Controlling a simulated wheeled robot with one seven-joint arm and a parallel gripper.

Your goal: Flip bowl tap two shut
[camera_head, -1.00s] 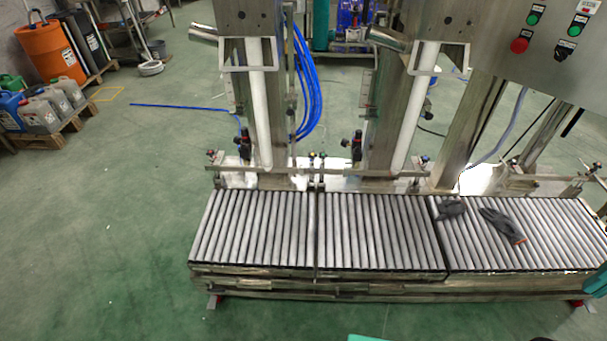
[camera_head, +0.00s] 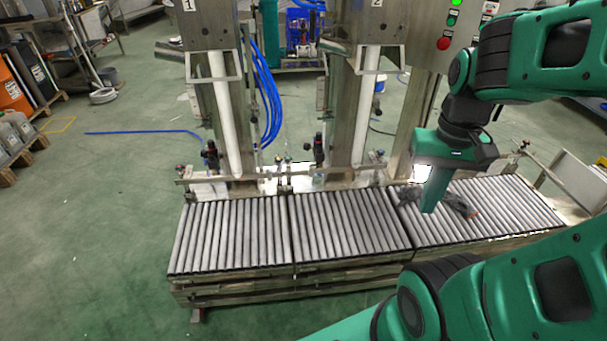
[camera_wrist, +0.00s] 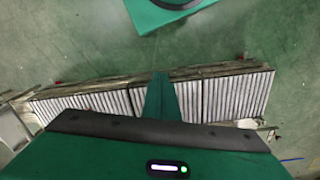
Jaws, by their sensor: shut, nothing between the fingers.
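The filling column marked 2 (camera_head: 375,30) stands behind the conveyor, with a white lance tube (camera_head: 366,110) on its front. A small dark fitting (camera_head: 319,150) stands low to the left of this tube; I cannot tell whether it is bowl tap two or how its handle is set. My gripper (camera_head: 431,205) is to the right of column 2, above the right conveyor section, pointing down. It is shut and empty. In the wrist view my gripper (camera_wrist: 161,80) shows as a narrow green wedge over the rollers.
The roller conveyor (camera_head: 345,225) runs across the front. Dark gloves (camera_head: 458,203) lie on its right section. A control panel (camera_head: 435,35) is at upper right, near my arm. Column 1 (camera_head: 205,30) stands to the left, with blue hoses (camera_head: 268,100) beside it.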

